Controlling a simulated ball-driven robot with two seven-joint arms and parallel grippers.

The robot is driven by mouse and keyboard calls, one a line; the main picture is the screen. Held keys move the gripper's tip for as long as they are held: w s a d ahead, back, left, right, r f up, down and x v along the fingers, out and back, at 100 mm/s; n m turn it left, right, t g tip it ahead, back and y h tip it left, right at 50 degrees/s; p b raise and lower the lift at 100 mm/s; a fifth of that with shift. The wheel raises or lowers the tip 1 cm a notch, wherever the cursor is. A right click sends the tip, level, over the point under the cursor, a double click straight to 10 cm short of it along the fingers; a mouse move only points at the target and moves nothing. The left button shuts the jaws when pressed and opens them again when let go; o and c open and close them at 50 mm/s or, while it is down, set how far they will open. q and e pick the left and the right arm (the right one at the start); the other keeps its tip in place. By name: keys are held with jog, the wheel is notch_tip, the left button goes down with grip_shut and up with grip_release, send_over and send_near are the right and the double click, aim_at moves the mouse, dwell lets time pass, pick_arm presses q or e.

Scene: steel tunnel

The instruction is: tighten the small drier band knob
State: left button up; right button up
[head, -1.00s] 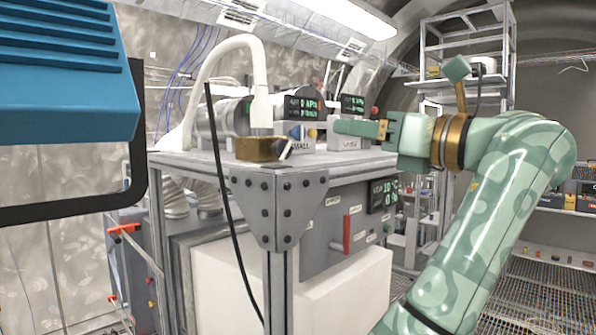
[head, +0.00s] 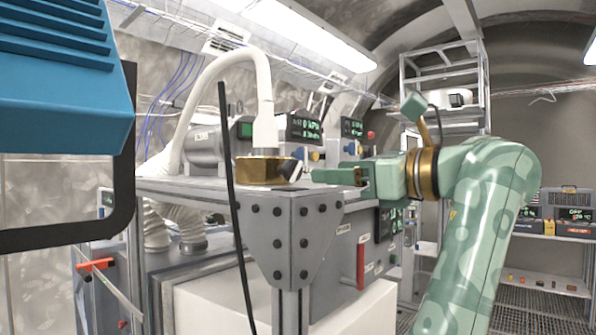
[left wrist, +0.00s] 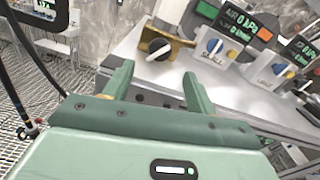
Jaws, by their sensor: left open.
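A grey box with a blue-and-white knob (left wrist: 214,46) stands on the bench top in the left wrist view; its label looks like SMALL. In the head view this blue knob (head: 297,153) is partly hidden behind a brass block (head: 265,170). The brass block (left wrist: 165,40) carries a pale bar-shaped knob (left wrist: 159,49) on its front in the left wrist view. My left gripper (head: 316,177) is open and empty, just right of the brass block. In the left wrist view its fingers (left wrist: 158,70) point at the block, apart from it. My right gripper is not in view.
A second box with a blue knob (left wrist: 279,69) stands to the right. A white hose (head: 262,90) rises from the brass block. A blue ribbed housing (head: 60,90) blocks the upper left.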

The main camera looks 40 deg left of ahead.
aim_at(296, 170)
pick_arm(q)
jog(key=a, duration=0.5)
jog(key=a+p, duration=0.1)
jog(key=a, duration=0.2)
jog(key=shift+w+r, duration=0.1)
jog(key=shift+w, duration=0.15)
jog(key=shift+a, duration=0.3)
jog(key=shift+d, duration=0.1)
jog(key=c, duration=1)
jog(key=m+p, duration=0.2)
jog(key=m, duration=0.1)
jog(key=shift+w+r, duration=0.1)
jog(key=shift+r, duration=0.05)
jog(key=shift+m+p, duration=0.6)
jog(key=shift+m, duration=0.6)
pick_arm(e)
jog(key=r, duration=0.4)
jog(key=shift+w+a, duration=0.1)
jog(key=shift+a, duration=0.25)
